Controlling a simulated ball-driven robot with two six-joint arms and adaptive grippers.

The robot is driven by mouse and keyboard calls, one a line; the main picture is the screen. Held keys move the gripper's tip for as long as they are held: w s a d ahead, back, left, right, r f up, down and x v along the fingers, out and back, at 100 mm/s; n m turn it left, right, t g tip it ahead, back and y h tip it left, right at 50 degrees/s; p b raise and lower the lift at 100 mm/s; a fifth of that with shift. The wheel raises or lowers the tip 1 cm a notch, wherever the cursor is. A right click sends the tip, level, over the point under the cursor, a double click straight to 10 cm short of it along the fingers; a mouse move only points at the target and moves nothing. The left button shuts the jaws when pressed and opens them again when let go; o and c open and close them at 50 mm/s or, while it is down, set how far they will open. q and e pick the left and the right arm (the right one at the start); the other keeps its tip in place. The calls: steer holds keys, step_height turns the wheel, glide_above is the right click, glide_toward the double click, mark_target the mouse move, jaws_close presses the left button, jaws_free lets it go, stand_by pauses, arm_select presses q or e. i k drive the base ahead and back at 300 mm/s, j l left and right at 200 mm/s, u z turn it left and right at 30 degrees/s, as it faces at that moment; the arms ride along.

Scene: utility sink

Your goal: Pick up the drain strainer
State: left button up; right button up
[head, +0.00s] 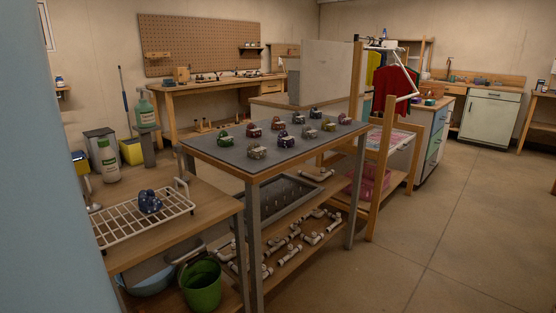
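I cannot make out a drain strainer for certain in the head view. A dark blue patterned object (150,201) sits on a white wire rack (118,226) on the low wooden bench at the left; what it is, I cannot tell. No sink shows clearly. Neither of my grippers is in view.
A grey-topped table (210,149) bears several small colored items, with white pipe pieces (292,243) on its lower shelf. A green bucket (203,284) and a blue basin (150,280) are under the bench. A pale blue-grey surface (40,170) blocks the left edge. Floor (450,240) is clear at right.

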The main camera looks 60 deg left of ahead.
mark_target(177, 148)
steer(key=u, duration=2.4)
steer(key=i+z, duration=0.2)
